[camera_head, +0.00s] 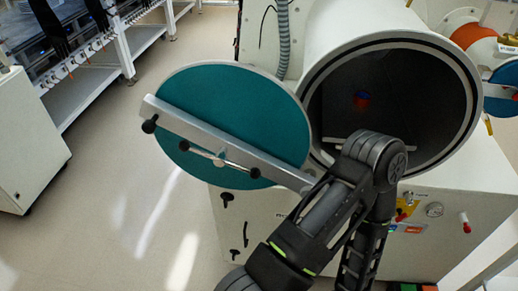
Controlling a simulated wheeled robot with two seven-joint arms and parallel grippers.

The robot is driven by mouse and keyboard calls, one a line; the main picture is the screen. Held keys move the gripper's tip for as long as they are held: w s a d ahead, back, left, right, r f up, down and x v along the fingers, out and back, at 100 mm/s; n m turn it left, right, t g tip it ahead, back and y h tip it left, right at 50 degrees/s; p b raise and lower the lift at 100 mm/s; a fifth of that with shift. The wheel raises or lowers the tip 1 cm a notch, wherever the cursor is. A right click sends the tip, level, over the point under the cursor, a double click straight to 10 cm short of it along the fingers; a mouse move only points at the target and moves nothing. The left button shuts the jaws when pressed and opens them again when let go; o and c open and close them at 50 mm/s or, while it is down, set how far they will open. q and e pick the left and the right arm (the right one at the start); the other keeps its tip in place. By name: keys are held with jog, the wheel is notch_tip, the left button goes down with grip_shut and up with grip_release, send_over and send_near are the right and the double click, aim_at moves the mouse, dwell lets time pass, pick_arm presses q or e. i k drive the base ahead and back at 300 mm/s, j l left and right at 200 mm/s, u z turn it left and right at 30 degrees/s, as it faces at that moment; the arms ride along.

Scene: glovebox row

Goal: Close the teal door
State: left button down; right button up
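The teal door (238,100) is a round disc with a pale rim, standing open to the left of the round chamber mouth (466,93). A grey metal bar (185,122) crosses its face, sloping down to the right towards the chamber. The bar has a black knob (149,126) at its left end. A thin handle (203,152) with dark ends sits below the bar. One of my black arms rises from the bottom and bends in front of the chamber's lower rim, covering the bar's right end. Neither gripper shows.
The white chamber body has a gauge (434,210) and a red-tipped knob (466,222) at the right. A white cabinet (28,140) is at the left. The floor (110,190) between is clear.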

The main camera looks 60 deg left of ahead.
aim_at(242, 108)
jog(key=k+u, duration=0.1)
jog(key=u, duration=2.25)
